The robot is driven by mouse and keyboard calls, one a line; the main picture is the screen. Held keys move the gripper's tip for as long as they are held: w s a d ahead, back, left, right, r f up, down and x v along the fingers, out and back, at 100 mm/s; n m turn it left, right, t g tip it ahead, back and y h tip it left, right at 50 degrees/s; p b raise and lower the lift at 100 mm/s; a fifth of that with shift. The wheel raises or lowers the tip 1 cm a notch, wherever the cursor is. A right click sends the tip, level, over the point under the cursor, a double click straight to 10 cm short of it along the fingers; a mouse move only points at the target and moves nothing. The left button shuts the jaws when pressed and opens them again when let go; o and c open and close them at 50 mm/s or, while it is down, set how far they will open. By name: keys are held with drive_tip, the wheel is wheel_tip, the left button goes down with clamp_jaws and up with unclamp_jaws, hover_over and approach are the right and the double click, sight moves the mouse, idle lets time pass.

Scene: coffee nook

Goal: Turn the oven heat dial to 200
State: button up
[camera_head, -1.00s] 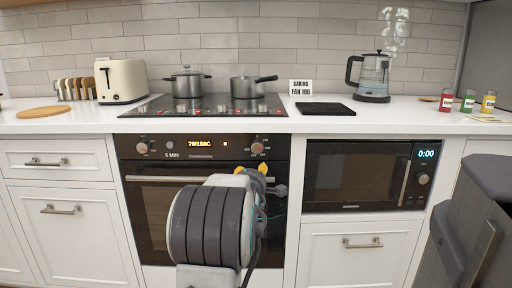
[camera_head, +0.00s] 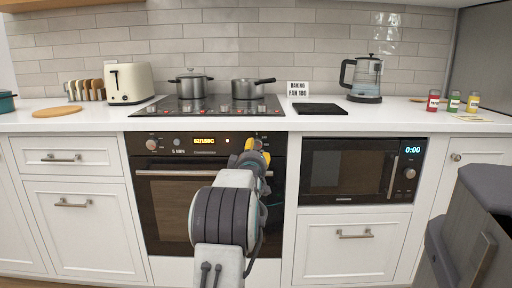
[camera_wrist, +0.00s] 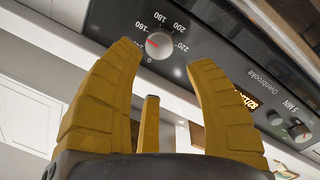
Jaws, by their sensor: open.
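The oven (camera_head: 175,205) is under the hob, with its control panel along the top. In the wrist view the heat dial (camera_wrist: 159,45) is a round silver knob with numbers around it, including 160, 180, 200 and 220. Its red mark points up and left, near the 160 side. My gripper (camera_head: 252,147) is open in front of the panel's right part and hides this dial in the head view. In the wrist view its yellow fingers (camera_wrist: 164,53) stand apart, with the dial showing between and beyond their tips. Nothing is between them.
A second oven knob (camera_head: 151,144) and a lit display (camera_head: 203,140) are on the panel. The oven handle (camera_head: 175,173) runs below. A microwave (camera_head: 345,170) is to the right. A sign (camera_head: 298,89) reading "BAKING FAN 180" stands on the counter.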

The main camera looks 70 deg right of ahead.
sight(256, 144)
drive_tip(key=shift+m, duration=0.5)
drive_tip(key=shift+x, duration=3.6)
drive_tip(key=shift+r, duration=0.1)
drive_tip(key=c, duration=0.9)
